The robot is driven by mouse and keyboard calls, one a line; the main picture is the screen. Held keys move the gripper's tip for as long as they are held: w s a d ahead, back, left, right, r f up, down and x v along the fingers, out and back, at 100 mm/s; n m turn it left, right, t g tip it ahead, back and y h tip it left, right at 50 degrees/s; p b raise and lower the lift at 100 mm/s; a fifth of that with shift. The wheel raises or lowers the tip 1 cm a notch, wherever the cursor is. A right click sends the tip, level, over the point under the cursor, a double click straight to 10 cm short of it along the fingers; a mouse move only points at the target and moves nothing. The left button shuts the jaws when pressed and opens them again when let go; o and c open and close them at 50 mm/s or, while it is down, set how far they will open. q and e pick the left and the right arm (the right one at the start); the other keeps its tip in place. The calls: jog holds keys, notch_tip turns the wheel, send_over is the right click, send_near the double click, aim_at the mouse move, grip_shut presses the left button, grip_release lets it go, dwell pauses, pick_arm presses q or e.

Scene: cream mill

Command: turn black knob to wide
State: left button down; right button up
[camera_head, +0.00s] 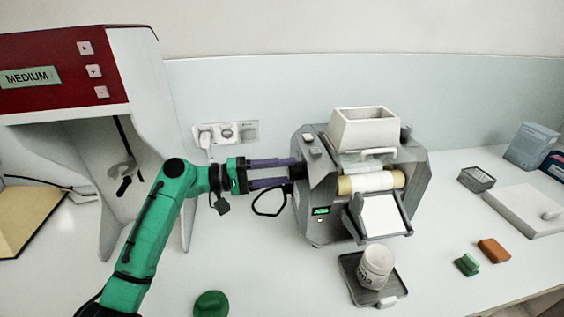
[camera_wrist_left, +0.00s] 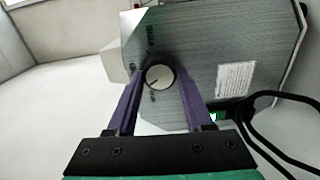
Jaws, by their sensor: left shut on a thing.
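The grey mill (camera_head: 322,205) stands on the white counter with a white hopper (camera_head: 364,127) on top and a roller at its front. The black knob (camera_head: 297,172) sits on the mill's left side, mostly hidden by fingertips in the head view. In the left wrist view the knob (camera_wrist_left: 159,77) shows a pale round face with a dark pointer mark. My left gripper (camera_head: 292,171) reaches in from the left, its purple fingers (camera_wrist_left: 160,85) on either side of the knob and shut on it. The small markings around the knob are too blurred to read. My right gripper is not in view.
A red and white machine labelled MEDIUM (camera_head: 60,75) stands at left. A jar (camera_head: 375,267) sits on a dark tray (camera_head: 357,287) before the mill. A black cable loops beside the mill. Green and orange blocks (camera_head: 494,250) lie at right.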

pick_arm(q)
jog(key=n+p, duration=0.3)
jog(key=n, duration=0.1)
jog(key=shift+r, duration=0.15)
jog(key=shift+n+p, duration=0.75)
jog(key=shift+n, duration=0.05)
jog(key=shift+f, duration=0.25)
jog(key=shift+c, duration=1.4)
grip_release()
jog(key=s+a+b, duration=0.1)
jog(key=a+b, duration=0.2)
jog(key=a, duration=0.4)
jog(key=shift+s, duration=0.25)
